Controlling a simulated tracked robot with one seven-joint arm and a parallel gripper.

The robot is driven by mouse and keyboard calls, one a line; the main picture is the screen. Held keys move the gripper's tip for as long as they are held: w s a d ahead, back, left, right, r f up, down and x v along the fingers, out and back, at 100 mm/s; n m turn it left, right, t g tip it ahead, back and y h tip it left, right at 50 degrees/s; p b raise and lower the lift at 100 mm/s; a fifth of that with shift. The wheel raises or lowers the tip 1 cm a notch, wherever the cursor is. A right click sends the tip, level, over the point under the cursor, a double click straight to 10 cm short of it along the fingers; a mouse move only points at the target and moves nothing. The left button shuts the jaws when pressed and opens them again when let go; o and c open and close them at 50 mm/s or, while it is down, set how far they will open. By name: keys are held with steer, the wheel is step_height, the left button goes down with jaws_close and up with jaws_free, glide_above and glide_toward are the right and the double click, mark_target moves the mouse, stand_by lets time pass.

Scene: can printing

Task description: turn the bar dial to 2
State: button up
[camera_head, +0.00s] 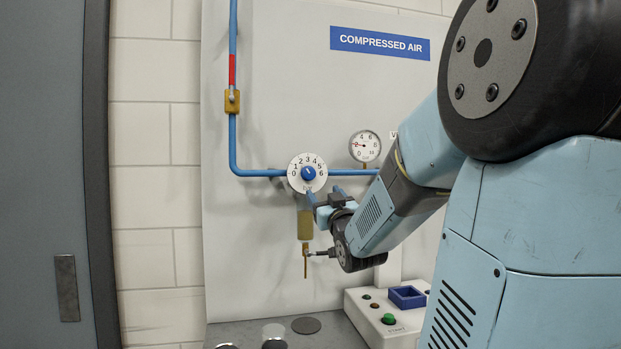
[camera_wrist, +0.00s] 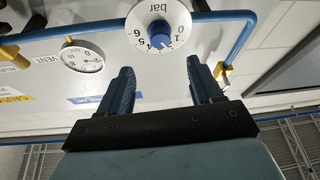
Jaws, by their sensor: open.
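The bar dial (camera_head: 307,173) is a round white face numbered 0 to 6 on the wall panel, with a blue knob (camera_head: 308,173) at its centre. The knob's small white mark points up and left, seemingly around 2, but it is too small to read exactly. In the wrist view the dial (camera_wrist: 146,12) appears upside down, with its knob (camera_wrist: 159,36) ahead, between the lines of the fingers. My gripper (camera_head: 325,194) is open and empty, just below and right of the dial. Its two blue fingers (camera_wrist: 161,72) stand apart and do not touch the knob.
Blue pipes (camera_head: 258,172) run along the panel to the dial. A pressure gauge (camera_head: 365,146) hangs to its right. A brass-coloured fitting (camera_head: 305,225) hangs below. A control box (camera_head: 389,320) with a green button and several discs stand lower down.

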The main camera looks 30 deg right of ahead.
mark_target(310, 175)
steer(key=x, duration=1.2)
steer(key=shift+c, duration=0.2)
steer(key=c, duration=0.8)
steer(key=shift+c, duration=0.2)
steer(key=shift+m, duration=0.4)
steer(key=shift+m+h, duration=0.4)
steer(key=o, duration=0.9)
steer(key=shift+s+f, duration=0.1)
steer(key=shift+s, duration=0.05)
